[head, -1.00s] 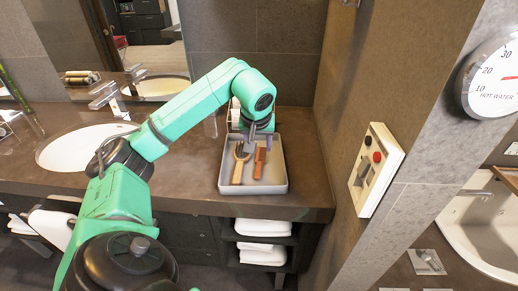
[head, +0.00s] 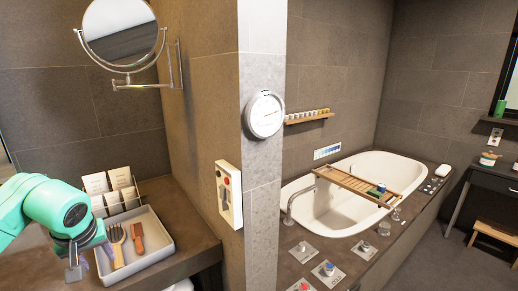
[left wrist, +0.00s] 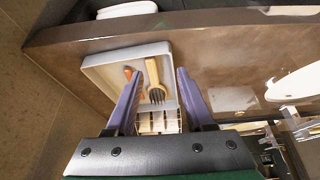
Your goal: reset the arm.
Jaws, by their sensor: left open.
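My left arm enters the head view from the left edge. My left gripper (head: 90,261) is open and empty, above the counter by the left side of the grey tray (head: 165,243). A wooden brush or fork-like comb (head: 117,246) and a red-brown comb (head: 137,238) lie in the tray. In the left wrist view the open fingers (left wrist: 157,76) frame the tray (left wrist: 100,72), with the wooden piece (left wrist: 153,75) between them, apart from them. The red-brown comb is partly hidden by a finger there. My right gripper is not in view.
A rack of cards (head: 110,190) stands behind the tray. A round mirror (head: 125,32) on a wall arm hangs above. A wall corner with a switch panel (head: 228,194) and dial (head: 265,115) bounds the counter on the right. A bathtub (head: 350,195) lies beyond.

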